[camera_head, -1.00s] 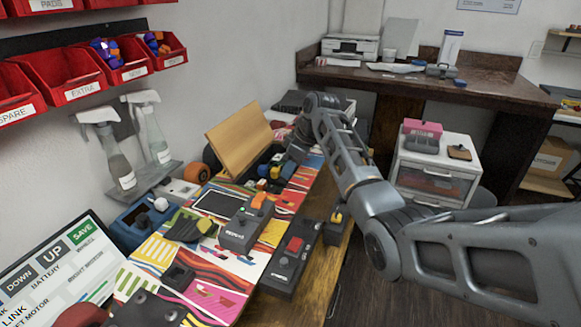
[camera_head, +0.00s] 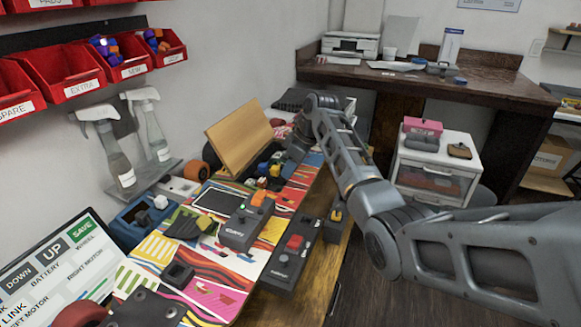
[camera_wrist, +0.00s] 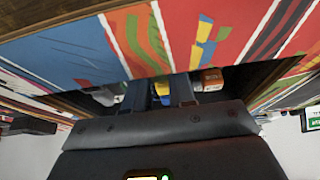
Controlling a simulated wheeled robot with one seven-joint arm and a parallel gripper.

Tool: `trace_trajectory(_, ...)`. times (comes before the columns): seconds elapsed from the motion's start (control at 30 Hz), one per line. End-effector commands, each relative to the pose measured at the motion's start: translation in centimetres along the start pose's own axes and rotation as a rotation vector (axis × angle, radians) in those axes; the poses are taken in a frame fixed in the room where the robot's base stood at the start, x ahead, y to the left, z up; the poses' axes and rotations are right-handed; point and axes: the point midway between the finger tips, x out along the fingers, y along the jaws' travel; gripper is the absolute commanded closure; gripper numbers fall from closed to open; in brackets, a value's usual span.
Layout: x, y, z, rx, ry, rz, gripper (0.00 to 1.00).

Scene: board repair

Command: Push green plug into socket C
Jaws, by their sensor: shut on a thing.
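My gripper (camera_wrist: 162,92) points down at the far end of the workbench, beside a tilted wooden board. In the wrist view its two dark fingers are close together on a small piece. Yellow and blue show between and just below the fingers; I cannot make out the held piece's own colour. In the head view my arm and wrist hide much of this spot. Small coloured blocks (camera_head: 270,170), yellow, green, blue and red, cluster beside my gripper. I cannot tell which is the green plug, nor pick out socket C or its letter.
The wooden board (camera_head: 240,137) leans close behind my gripper. An orange block (camera_wrist: 212,79) sits near the fingers. Spray bottles (camera_head: 115,155) stand at left.

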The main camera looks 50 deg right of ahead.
Motion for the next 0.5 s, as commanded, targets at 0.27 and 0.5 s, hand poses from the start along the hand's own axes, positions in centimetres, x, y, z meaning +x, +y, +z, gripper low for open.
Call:
trace_trajectory(0.27, 0.24, -0.04, 0.13, 0.000, -0.001, -0.001, 1.00)
trace_trajectory(0.5, 0.22, -0.03, 0.11, 0.000, -0.001, -0.001, 0.61)
